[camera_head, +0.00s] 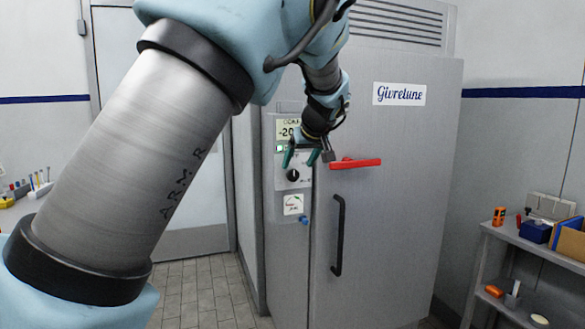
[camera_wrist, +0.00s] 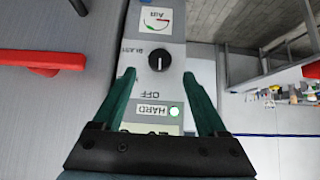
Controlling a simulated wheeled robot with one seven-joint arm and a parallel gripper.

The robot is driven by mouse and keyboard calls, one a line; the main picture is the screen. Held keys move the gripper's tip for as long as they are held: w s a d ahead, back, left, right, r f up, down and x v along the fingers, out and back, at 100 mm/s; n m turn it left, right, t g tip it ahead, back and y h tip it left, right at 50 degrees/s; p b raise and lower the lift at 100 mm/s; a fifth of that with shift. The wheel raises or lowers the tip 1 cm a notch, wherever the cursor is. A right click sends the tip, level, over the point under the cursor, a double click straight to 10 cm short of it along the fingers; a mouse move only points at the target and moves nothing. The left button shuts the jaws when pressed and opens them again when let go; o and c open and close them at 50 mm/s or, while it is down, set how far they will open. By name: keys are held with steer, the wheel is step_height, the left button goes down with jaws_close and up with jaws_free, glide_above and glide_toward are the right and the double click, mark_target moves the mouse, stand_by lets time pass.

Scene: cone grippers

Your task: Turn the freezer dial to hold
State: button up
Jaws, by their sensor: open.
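The freezer dial (camera_head: 293,175) is a small round black knob on the control panel at the left of the grey freezer. In the wrist view the dial (camera_wrist: 160,62) has a white line running up and down; which end points is too small to tell. The label OFF stands just below it there, and another small label lies to its left. My gripper (camera_head: 300,160) is open, its green fingers in front of the panel near the dial. In the wrist view my gripper (camera_wrist: 158,76) has a finger on either side of the panel, the dial between and beyond the tips, apparently untouched.
A lit display (camera_head: 287,129) sits above the dial, with a green light by the word HARD (camera_wrist: 151,110). A red lever (camera_head: 355,163) and black door handle (camera_head: 337,235) are to the right. A blue knob (camera_head: 304,220) sits below. A shelf (camera_head: 540,245) stands far right.

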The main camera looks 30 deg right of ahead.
mark_target(294, 172)
steer(key=shift+p+x, duration=0.75)
steer(key=shift+x, duration=1.95)
steer(key=shift+c, duration=0.3)
jaws_close()
